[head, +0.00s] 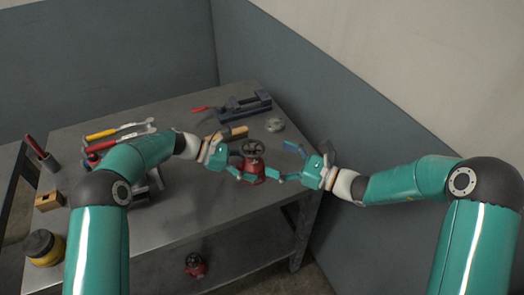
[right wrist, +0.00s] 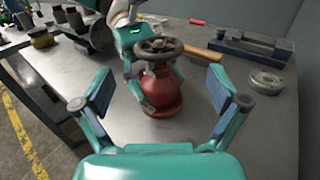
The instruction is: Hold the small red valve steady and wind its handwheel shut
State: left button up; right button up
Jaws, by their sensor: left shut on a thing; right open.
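The small red valve (head: 252,170) stands upright on the metal table near its right front edge, with a dark handwheel (head: 253,147) on top. In the right wrist view the red valve (right wrist: 163,92) and its handwheel (right wrist: 158,46) show clearly ahead. My left gripper (head: 240,172) is shut on the valve's body from the left, below the handwheel; its fingers also show in the right wrist view (right wrist: 141,83). My right gripper (head: 288,165) is open on the valve's right side. In the right wrist view its two padded fingers (right wrist: 158,98) are spread wide, apart from the valve.
On the table (head: 195,225), a blue-grey vise (head: 243,105), a round metal disc (head: 275,125) and a wooden-handled tool (head: 234,133) lie behind the valve. Yellow-handled and red-handled tools (head: 115,131) lie at left. Another red valve (head: 195,265) is on the lower shelf. A wall bounds the right.

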jog(key=v, duration=0.4)
pick_arm(q)
jog(key=o, duration=0.9)
jog(key=shift+o, duration=0.2)
